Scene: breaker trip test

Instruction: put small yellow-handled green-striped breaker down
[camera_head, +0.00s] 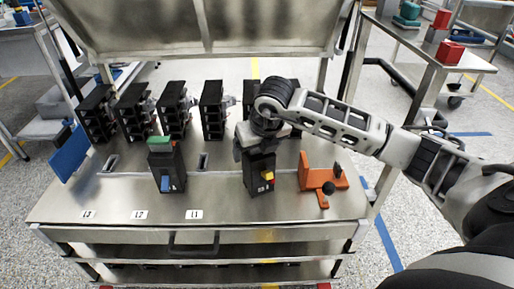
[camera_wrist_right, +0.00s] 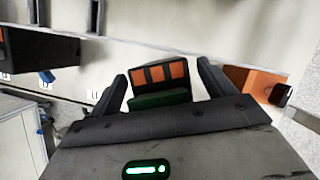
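In the wrist view the right gripper's fingers (camera_wrist_right: 163,72) are spread on either side of the breaker, with a gap at least on the right side. My left gripper is not in view.
Another black breaker (camera_head: 167,172) with a green top and blue handle stands to the left. An orange fixture (camera_head: 322,178) is close on the right. Several black units (camera_head: 172,110) line the back. Slots (camera_head: 203,161) and labels mark the bench top (camera_head: 105,195).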

